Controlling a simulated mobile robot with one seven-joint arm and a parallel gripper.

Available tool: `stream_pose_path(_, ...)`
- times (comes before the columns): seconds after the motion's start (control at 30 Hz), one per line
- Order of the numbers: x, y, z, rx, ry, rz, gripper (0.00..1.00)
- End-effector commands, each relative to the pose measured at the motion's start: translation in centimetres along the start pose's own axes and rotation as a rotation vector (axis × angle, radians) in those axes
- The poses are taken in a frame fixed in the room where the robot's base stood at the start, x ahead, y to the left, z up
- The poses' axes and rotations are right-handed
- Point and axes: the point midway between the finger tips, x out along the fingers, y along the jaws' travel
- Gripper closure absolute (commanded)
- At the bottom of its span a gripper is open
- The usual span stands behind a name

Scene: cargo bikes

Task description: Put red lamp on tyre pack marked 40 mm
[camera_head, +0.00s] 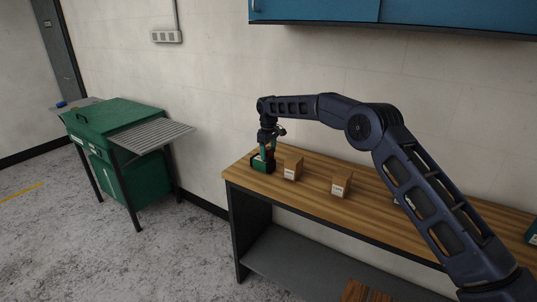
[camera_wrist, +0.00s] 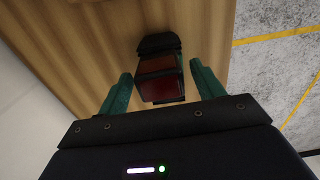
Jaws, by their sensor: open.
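The red lamp (camera_wrist: 160,80), with red faces in a dark housing, lies on the wooden bench top in the wrist view. My gripper (camera_wrist: 160,70) is open, with one green finger on each side of the lamp; whether either finger touches it I cannot tell. In the head view my gripper (camera_head: 263,160) is low over the left end of the bench and mostly hides the lamp. Two brown packs with white labels, one near (camera_head: 293,168) and one farther right (camera_head: 341,185), stand on the bench. Their label text is too small to read.
The wooden bench (camera_head: 315,187) has free room between the packs. My arm crosses its right part and partly hides things there. A green object (camera_head: 532,233) is at the right edge. Blue cabinets (camera_head: 400,12) hang above. A green cabinet (camera_head: 125,130) stands left.

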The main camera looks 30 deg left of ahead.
Motion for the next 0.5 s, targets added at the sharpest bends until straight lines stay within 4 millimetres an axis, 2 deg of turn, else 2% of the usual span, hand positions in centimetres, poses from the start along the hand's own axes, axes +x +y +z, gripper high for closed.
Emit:
stream_pose_path(0.3,-6.1,0.0,0.0,0.0,0.003,0.002,0.33)
stream_pose_path(0.5,-9.2,0.0,0.0,0.0,0.002,0.001,0.33)
